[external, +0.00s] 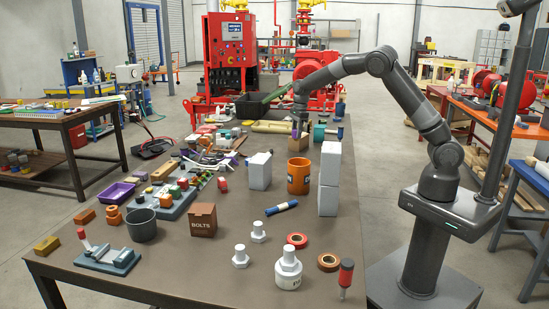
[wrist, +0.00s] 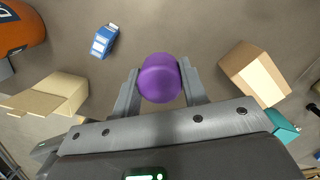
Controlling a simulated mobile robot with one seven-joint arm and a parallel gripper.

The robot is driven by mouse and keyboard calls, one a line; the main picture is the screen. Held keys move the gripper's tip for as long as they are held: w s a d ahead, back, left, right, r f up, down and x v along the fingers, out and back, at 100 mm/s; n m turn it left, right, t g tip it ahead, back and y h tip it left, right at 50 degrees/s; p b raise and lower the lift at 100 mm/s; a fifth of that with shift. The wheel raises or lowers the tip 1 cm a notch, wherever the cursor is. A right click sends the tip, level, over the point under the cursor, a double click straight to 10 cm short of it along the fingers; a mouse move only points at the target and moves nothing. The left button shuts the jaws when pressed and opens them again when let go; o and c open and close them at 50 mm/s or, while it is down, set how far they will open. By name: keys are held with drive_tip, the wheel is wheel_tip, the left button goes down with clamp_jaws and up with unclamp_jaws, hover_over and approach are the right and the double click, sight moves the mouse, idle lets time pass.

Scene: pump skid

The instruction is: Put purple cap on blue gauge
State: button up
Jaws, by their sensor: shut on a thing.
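My gripper (wrist: 160,88) is shut on the purple cap (wrist: 160,78), which sits between the two fingers in the wrist view. In the external view my gripper (external: 298,130) is low over the far part of the table, by an open cardboard box, and the purple cap (external: 295,130) is small there. I cannot surely pick out the blue gauge in either view. A small blue and white item (wrist: 103,41) lies on the table ahead of the gripper, but I cannot tell that it is a gauge.
Open cardboard boxes (wrist: 62,92) (wrist: 252,73) stand on both sides of my gripper. An orange bucket (external: 299,177) and white boxes (external: 330,163) stand nearer. A grey board with coloured pieces (external: 176,207) lies at left. Bare table shows in front of the fingers.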

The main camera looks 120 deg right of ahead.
drive_tip(key=w+d+r, duration=0.3)
drive_tip(key=w+d, duration=0.1)
drive_tip(key=m, duration=0.1)
hover_over(249, 159)
drive_tip(key=f, duration=0.4)
drive_tip(key=shift+s+a+f, duration=0.15)
drive_tip(key=shift+s, duration=0.25)
drive_tip(key=shift+f, duration=2)
drive_tip(key=shift+f, duration=0.1)
drive_tip(key=o, duration=1)
drive_tip(key=r, duration=0.4)
drive_tip(key=s+r, duration=0.1)
drive_tip(key=r, duration=0.7)
drive_tip(key=shift+s+a+r, duration=0.15)
drive_tip(key=shift+a, duration=0.1)
